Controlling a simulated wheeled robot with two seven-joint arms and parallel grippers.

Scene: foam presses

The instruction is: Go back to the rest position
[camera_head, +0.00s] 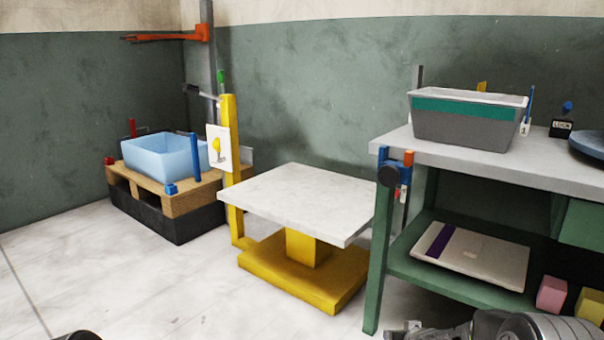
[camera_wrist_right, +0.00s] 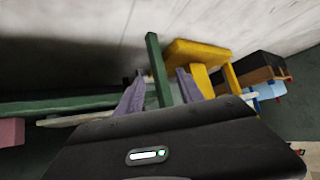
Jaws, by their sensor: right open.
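My right gripper (camera_head: 402,330) shows at the bottom edge of the head view, in front of the green bench, with its arm coming in from the right. In the right wrist view its two purple-grey fingers (camera_wrist_right: 160,92) stand apart with nothing between them, so it is open and empty. A green bench leg (camera_wrist_right: 158,68) shows beyond the fingers. Only a dark sliver, perhaps of my left arm, shows at the bottom left of the head view; I cannot see the left gripper's fingers.
The green bench (camera_head: 374,250) with a grey top carries a grey bin (camera_head: 460,130). Its lower shelf holds a pale panel (camera_head: 480,255) and a pink block (camera_head: 551,294). A yellow-based table (camera_head: 300,190) stands centre. A blue tub (camera_head: 160,155) sits on a pallet (camera_head: 180,200). The floor at front left is clear.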

